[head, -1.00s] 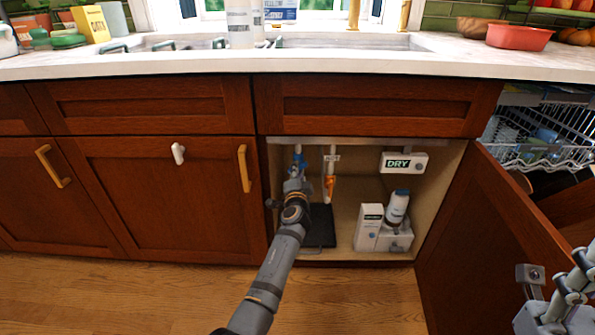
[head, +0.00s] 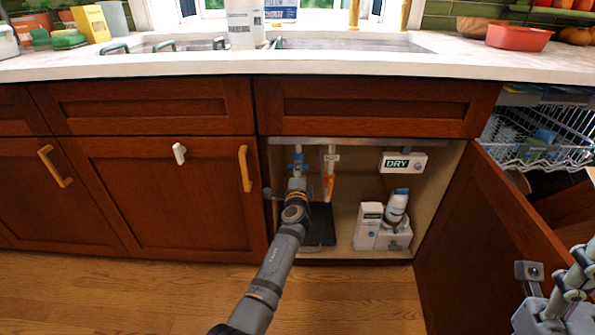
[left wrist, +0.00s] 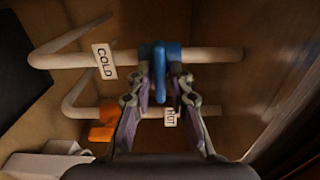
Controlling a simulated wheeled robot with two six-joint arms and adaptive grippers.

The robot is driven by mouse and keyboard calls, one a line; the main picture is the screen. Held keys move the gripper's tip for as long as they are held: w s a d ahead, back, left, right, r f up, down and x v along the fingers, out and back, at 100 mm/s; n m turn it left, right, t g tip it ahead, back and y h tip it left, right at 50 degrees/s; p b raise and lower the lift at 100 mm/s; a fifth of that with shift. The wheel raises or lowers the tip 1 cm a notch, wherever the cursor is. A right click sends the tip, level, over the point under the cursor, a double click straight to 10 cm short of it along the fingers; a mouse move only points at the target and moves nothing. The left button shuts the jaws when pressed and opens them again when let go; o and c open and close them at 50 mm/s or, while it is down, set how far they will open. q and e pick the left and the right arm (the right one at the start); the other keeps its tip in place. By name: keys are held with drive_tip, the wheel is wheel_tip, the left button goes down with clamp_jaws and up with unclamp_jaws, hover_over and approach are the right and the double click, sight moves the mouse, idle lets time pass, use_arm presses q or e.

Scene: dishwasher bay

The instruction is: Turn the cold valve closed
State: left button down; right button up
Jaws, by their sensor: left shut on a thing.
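The blue cold valve handle (head: 298,164) is in the open cabinet under the sink; it also shows in the left wrist view (left wrist: 160,72). There it lies crosswise to its pale pipe (left wrist: 205,61), beside the COLD tag (left wrist: 104,61). My left gripper (left wrist: 160,88) is shut on the blue handle, one finger on each side; in the head view the gripper (head: 297,180) hides part of it. My right gripper (head: 572,290) is at the lower right edge, partly cut off, and its jaws are unclear.
An orange valve (head: 328,186) on the hot pipe is just right of my left gripper. A DRY box (head: 404,162), a white box (head: 368,227) and a bottle (head: 396,207) are farther right. The open cabinet door (head: 480,235) stands at the right.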

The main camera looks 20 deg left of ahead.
use_arm(q)
drive_tip(key=c, duration=1.2)
unclamp_jaws()
